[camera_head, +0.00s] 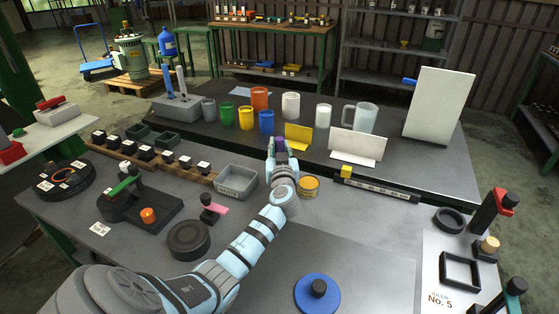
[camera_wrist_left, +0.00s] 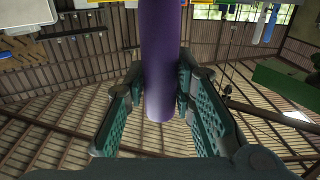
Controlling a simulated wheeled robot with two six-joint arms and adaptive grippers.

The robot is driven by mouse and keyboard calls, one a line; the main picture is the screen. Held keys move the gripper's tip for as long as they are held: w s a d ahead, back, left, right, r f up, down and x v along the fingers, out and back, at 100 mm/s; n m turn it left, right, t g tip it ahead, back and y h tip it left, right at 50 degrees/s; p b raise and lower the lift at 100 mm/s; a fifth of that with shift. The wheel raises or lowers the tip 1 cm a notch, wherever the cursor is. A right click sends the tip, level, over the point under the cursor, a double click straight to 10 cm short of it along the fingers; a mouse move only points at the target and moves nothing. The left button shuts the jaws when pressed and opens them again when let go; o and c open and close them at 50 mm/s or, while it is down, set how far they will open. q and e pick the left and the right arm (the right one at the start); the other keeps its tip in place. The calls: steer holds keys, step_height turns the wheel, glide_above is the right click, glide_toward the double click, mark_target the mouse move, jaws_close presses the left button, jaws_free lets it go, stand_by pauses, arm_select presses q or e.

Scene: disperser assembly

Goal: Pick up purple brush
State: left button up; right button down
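The purple brush (camera_head: 279,144) shows as a small purple piece at the tip of my left gripper (camera_head: 283,155) in the head view, above the middle of the table. In the left wrist view, the brush is a smooth purple cylinder (camera_wrist_left: 160,60) between the two teal-padded fingers of my left gripper (camera_wrist_left: 162,80). The fingertips close in on both sides of it and appear to hold it. Its far end runs out of the top of that view. My right gripper is not in view.
Coloured cups (camera_head: 246,117), a yellow holder (camera_head: 298,137) and a white panel (camera_head: 357,146) stand behind the gripper. A grey bin (camera_head: 236,182) is to its left and a yellow round tin (camera_head: 309,187) to its right. The front table (camera_head: 385,235) has bare room at centre right.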

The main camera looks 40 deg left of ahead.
arm_select(q)
jaws_close()
steer(key=shift+r, duration=0.1)
